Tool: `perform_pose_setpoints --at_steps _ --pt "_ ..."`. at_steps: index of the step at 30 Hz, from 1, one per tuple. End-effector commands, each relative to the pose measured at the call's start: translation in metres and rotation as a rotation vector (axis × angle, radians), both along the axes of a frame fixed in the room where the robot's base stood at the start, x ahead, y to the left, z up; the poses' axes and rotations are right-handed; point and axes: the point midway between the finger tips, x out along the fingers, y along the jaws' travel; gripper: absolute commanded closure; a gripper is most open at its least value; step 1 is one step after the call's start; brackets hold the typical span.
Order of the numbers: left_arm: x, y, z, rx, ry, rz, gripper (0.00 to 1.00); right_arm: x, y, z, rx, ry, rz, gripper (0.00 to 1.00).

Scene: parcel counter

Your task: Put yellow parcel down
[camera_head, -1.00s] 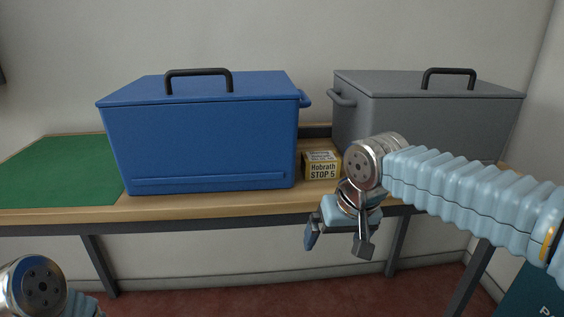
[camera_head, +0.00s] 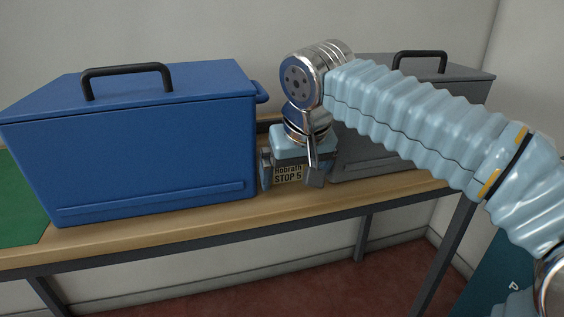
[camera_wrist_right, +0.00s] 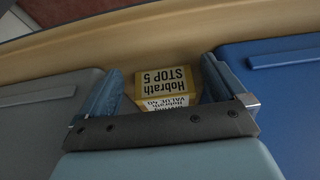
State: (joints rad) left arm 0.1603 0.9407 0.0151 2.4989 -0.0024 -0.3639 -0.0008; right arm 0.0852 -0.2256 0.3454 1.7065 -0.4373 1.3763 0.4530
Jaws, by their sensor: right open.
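The yellow parcel (camera_head: 288,174), labelled "Hobrath STOP 5", sits on the wooden counter between the blue and grey boxes. My right gripper (camera_head: 291,180) is open around it, with one finger on each side. In the right wrist view the parcel (camera_wrist_right: 166,82) shows between the two fingertips (camera_wrist_right: 160,90), with its printed faces visible. I cannot tell whether either finger touches it. The upper part of the parcel is hidden by the gripper in the head view. My left gripper is not in view.
A blue lidded box (camera_head: 150,150) stands close on the left of the parcel, and a grey lidded box (camera_head: 380,155) close on the right. A green mat (camera_head: 18,205) lies at the counter's left end. The wooden counter's (camera_head: 210,218) front strip is clear.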

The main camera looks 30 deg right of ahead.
Motion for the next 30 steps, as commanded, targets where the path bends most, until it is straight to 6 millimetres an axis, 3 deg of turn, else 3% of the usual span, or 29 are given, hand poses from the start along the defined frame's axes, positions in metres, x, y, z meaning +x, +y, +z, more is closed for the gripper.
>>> perform_pose_setpoints --at_steps 5,14,17,24,30 --pt "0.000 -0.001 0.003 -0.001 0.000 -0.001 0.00 0.015 -0.003 0.000 0.000 0.002 0.000 0.02" --pt "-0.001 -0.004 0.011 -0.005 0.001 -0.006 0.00 0.062 -0.015 0.000 0.001 0.002 0.000 0.02" --pt "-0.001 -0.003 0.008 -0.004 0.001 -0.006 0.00 0.063 -0.015 -0.011 0.000 0.002 0.000 0.02" --pt "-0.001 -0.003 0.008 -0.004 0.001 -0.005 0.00 0.064 -0.015 -0.012 0.000 0.000 0.000 0.02" --pt "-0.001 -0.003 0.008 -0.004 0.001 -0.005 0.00 0.064 -0.015 -0.012 0.000 0.000 0.000 0.33"
